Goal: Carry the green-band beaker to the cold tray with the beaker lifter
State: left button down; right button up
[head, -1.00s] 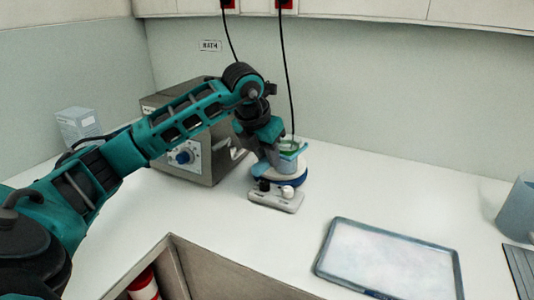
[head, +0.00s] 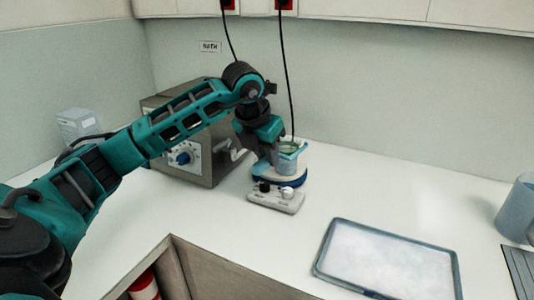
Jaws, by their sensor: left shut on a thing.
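The beaker (head: 286,161) stands on the round blue-rimmed top of a hotplate (head: 276,200). Its green band is largely hidden now. My left gripper (head: 266,160) is just left of the beaker, pointing down, and is shut on the beaker lifter (head: 293,149). The pale blue lifter is at the beaker's upper part. I cannot tell whether it bears the beaker's weight. The cold tray (head: 385,262), frosty white with a blue-grey rim, lies empty on the counter at the front right. My right gripper is not in view.
A grey box-shaped bath (head: 205,172) with a blue knob stands behind my left arm. A black cord hangs down behind the beaker. A grey-blue container (head: 517,208) and a dark ribbed rack (head: 522,268) are at the right edge. The counter between hotplate and tray is clear.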

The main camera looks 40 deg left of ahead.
pick_arm(q)
jog(key=shift+r+p, duration=0.45)
jog(key=shift+r, duration=0.25)
jog(key=shift+r+p, duration=0.85)
jog(key=shift+r, duration=2.8)
jog(key=shift+d, duration=0.15)
